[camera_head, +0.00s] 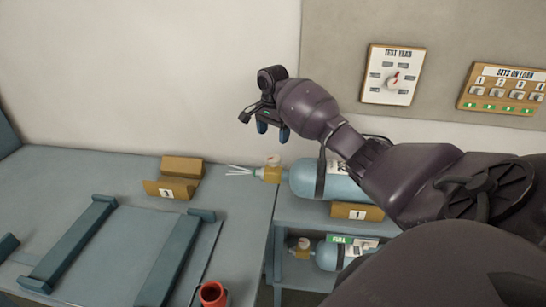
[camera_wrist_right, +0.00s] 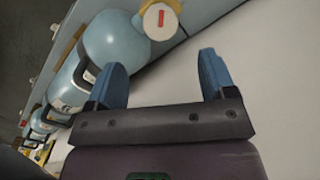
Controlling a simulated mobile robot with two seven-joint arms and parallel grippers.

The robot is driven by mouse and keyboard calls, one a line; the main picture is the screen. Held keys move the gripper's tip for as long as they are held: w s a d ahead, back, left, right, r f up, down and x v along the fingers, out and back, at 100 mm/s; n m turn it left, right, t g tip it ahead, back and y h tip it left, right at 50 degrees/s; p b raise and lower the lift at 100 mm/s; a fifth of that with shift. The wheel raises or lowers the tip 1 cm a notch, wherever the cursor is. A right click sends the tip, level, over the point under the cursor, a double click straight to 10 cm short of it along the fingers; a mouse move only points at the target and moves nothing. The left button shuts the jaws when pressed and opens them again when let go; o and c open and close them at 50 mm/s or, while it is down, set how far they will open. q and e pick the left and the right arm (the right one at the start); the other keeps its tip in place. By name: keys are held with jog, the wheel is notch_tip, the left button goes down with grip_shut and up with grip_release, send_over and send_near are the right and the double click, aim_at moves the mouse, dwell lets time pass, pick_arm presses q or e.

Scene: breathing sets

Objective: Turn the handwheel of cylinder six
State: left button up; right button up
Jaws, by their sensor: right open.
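My right gripper (camera_head: 273,130) is open and empty, fingers down, in front of the wall. It is above and apart from a light blue cylinder (camera_head: 305,180) lying on the upper shelf. The cylinder has a brass valve (camera_head: 272,174) with a small pale handwheel (camera_head: 273,161) on top. In the right wrist view, the open gripper (camera_wrist_right: 163,75) shows below the handwheel (camera_wrist_right: 160,18), which bears a red mark. A second blue cylinder (camera_head: 328,256) lies on the lower shelf, with a green label (camera_head: 341,239). I cannot read a six on either cylinder. My left gripper is out of view.
An empty cradle marked 3 (camera_head: 173,182) stands on the bench. A cradle marked 1 (camera_head: 357,211) is by the upper cylinder. A red cup-like object (camera_head: 213,293) is at the front. A TEST YEAR dial (camera_head: 393,75) and a SETS ON LOAN panel (camera_head: 504,89) hang behind.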

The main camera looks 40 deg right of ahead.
aim_at(273, 158)
notch_tip(273, 158, down, 9)
jog(key=shift+f+p, duration=0.2)
jog(key=shift+p, duration=0.1)
jog(key=c, duration=0.9)
